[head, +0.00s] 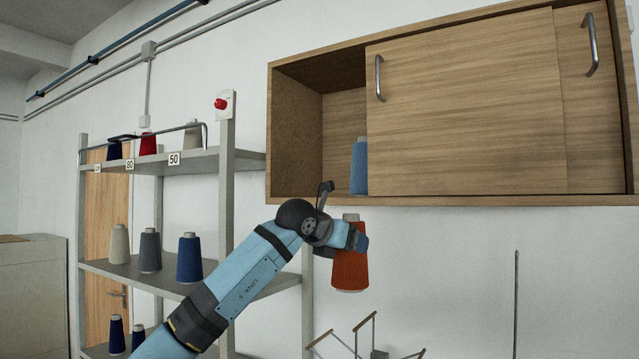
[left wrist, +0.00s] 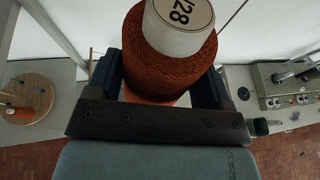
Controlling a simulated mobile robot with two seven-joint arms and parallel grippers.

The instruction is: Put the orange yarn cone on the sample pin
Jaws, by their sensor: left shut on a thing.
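The orange yarn cone (head: 350,268) hangs in the air below the wall cabinet in the head view. My left gripper (head: 352,238) is shut on its upper part. In the left wrist view the cone (left wrist: 172,60) sits between the two fingers of my left gripper (left wrist: 160,75), its pale top marked with a number that ends in 28. A thin dark upright rod (head: 516,300) stands to the right of the cone and apart from it; I cannot tell whether it is the sample pin. My right gripper is in neither view.
A wooden wall cabinet (head: 460,110) with a blue cone (head: 359,165) in its open part is just above. A shelf rack (head: 190,275) with several cones stands left. A metal-armed frame (head: 355,335) is below. The left wrist view shows a round pegged board (left wrist: 45,90) and a machine (left wrist: 285,85).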

